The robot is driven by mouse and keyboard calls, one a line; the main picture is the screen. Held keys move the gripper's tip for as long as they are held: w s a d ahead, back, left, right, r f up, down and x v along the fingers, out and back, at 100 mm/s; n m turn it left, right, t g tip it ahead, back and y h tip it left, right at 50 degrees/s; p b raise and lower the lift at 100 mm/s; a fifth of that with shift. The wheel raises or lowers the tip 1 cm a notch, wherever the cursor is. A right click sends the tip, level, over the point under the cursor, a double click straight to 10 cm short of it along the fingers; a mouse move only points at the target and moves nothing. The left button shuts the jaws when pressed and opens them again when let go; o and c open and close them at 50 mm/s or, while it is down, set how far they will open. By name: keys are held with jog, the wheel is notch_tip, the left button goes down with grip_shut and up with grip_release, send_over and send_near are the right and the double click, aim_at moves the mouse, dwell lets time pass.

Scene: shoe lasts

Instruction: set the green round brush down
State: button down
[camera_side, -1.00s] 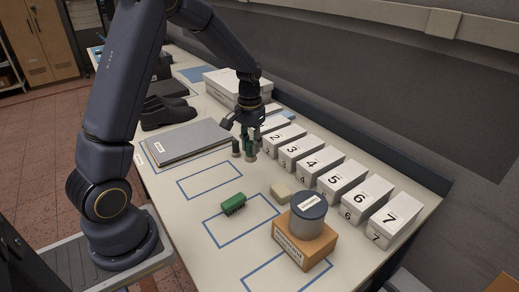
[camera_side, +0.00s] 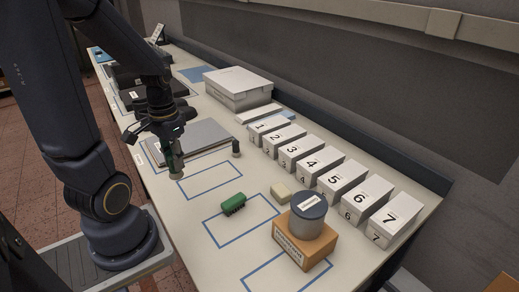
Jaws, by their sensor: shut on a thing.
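The green round brush (camera_side: 175,163) is upright in my gripper (camera_side: 171,146), with a greyish lower end. My gripper is shut on it and partly hides its top. The brush's lower end appears by the left corner of a blue-outlined rectangle (camera_side: 210,197), near the front edge of the grey folder. I cannot tell whether it touches the table. A second small dark green upright piece (camera_side: 236,148) stands alone right of the folder. A green block-shaped brush (camera_side: 233,203) lies on the edge of another blue outline.
The grey folder (camera_side: 208,133) lies behind the gripper. Numbered white boxes (camera_side: 343,180) line the back right. A grey tin (camera_side: 308,215) stands on an orange-brown box (camera_side: 304,248), beside a cream block (camera_side: 281,191).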

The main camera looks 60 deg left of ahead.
jog(key=shift+a+r, duration=0.1)
jog(key=shift+a, duration=0.3)
jog(key=shift+n, duration=0.3)
jog(key=w+a+f, duration=0.2)
jog(key=w+f, duration=0.1)
jog(key=w+a+f, duration=0.2)
jog(key=w+f, duration=0.1)
jog(key=w, duration=0.1)
jog(key=w+a+f, duration=0.2)
jog(key=w+f, duration=0.1)
jog(key=w, duration=0.1)
jog(key=shift+w+a+f, duration=0.1)
jog(key=shift+w+a, duration=0.05)
jog(key=shift+a, duration=0.15)
jog(key=shift+w+a+f, duration=0.1)
jog(key=shift+w+f, duration=0.1)
jog(key=shift+f, duration=1.6)
jog(key=shift+f, duration=0.15)
jog(key=c, duration=1)
grip_release()
jog(key=shift+o, duration=0.2)
